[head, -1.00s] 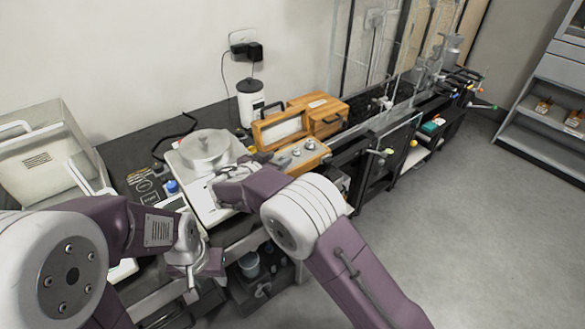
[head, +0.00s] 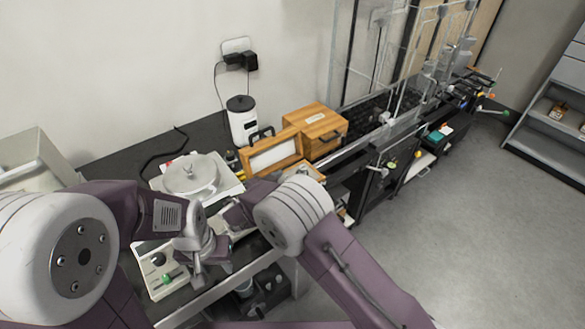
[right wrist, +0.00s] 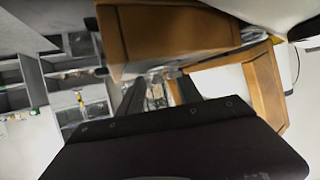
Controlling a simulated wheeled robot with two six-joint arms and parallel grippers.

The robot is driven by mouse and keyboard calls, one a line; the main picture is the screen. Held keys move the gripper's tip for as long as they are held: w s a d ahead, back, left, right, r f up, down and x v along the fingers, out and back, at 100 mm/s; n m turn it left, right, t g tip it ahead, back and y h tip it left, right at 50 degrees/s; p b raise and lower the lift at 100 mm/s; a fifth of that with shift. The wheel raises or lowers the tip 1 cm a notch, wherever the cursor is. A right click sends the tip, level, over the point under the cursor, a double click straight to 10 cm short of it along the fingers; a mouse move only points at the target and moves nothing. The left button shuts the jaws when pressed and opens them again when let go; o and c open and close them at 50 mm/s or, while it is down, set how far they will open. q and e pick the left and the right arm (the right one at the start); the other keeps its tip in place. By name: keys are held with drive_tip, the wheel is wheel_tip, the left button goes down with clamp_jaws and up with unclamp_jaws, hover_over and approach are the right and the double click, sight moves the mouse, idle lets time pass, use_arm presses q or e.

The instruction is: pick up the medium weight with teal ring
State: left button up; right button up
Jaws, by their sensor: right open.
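I cannot make out the medium weight with the teal ring in either view. The small wooden block (head: 312,168) beside the wooden boxes is mostly hidden behind my right arm, so anything on it is unclear. My right gripper (right wrist: 157,88) is open, with its two dark fingers apart and nothing seen between them. In the right wrist view its fingers point toward brown wooden boxes (right wrist: 165,35). In the head view its fingertips are hidden by my arm. My left gripper (head: 207,262) hangs over the table's front edge, and its finger gap is unclear.
A balance with a round covered pan (head: 191,174) stands behind my arms. A wooden box with a handle (head: 315,122) and a white bottle (head: 241,120) stand at the back. Open floor (head: 460,220) is at right.

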use_arm(q)
drive_tip(key=shift+s+a+r, duration=0.15)
drive_tip(key=shift+s+a, duration=0.05)
drive_tip(key=shift+s, duration=0.3)
use_arm(e)
drive_tip(key=shift+s+a+r, duration=0.15)
drive_tip(key=shift+s+r, duration=0.05)
drive_tip(key=shift+s, duration=0.3)
use_arm(q)
drive_tip(key=shift+s, duration=0.15)
use_arm(e)
drive_tip(key=shift+s, duration=0.1)
drive_tip(key=shift+c, duration=0.9)
use_arm(q)
drive_tip(key=shift+w+d, duration=0.1)
drive_tip(key=shift+w, duration=0.15)
use_arm(e)
drive_tip(key=shift+w+f, duration=0.1)
drive_tip(key=shift+w, duration=0.1)
clamp_jaws()
